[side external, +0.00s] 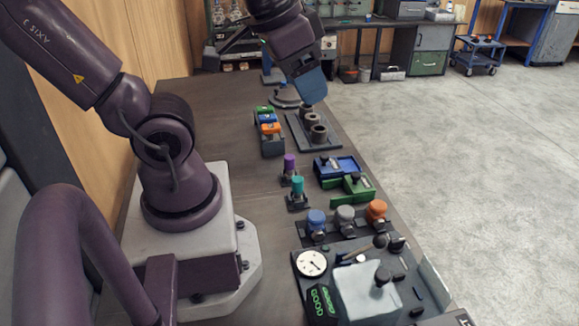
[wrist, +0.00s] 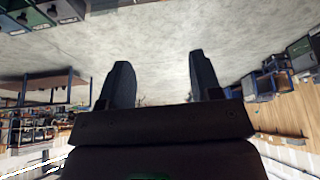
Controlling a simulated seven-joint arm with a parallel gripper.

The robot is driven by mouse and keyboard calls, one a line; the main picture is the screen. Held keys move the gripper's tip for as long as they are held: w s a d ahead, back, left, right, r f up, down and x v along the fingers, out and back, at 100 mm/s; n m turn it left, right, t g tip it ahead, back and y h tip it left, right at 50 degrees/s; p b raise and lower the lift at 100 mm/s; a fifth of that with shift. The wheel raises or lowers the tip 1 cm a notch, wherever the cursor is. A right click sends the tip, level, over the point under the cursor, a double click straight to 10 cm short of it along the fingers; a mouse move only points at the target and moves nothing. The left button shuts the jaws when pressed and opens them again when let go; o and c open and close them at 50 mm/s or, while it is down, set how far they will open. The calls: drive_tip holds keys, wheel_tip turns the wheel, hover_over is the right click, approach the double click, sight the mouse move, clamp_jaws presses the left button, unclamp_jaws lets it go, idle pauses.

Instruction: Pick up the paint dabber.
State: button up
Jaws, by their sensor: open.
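My gripper (side external: 312,88) is raised above the far part of the bench, over the plate with grey rings. In the wrist view my gripper (wrist: 160,62) shows two dark fingers spread apart with nothing between them. I cannot tell for certain which small item is the paint dabber. A purple-topped piece (side external: 290,164) and a teal-topped piece (side external: 297,188) stand upright in dark holders mid-bench. A dark-knobbed piece (side external: 383,276) is at the pale block near the front. All are well apart from my gripper, and none shows in the wrist view.
A plate with grey rings (side external: 319,133) lies below my gripper. Blue, green and orange blocks (side external: 269,128) are left of it. Blue and green fixtures (side external: 345,180), a row of capped valves (side external: 345,216) and a gauge (side external: 311,263) crowd the nearer bench. Bare bench (side external: 225,130) lies left.

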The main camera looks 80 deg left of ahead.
drive_tip(key=w+a+f+n+g, duration=0.2)
drive_tip(key=a+f+n+g, duration=0.3)
drive_tip(key=a+f, duration=0.4)
drive_tip(key=n, duration=0.9)
hover_over(289, 157)
wheel_tip(289, 157, down, 9)
drive_tip(key=f, duration=0.7)
drive_tip(key=shift+w+a+f, duration=0.1)
drive_tip(key=shift+w+f, duration=0.2)
drive_tip(key=shift+f, duration=0.05)
drive_tip(key=f, duration=0.5)
drive_tip(key=shift+s+f, duration=0.1)
drive_tip(key=shift+s, duration=0.15)
drive_tip(key=c, duration=1)
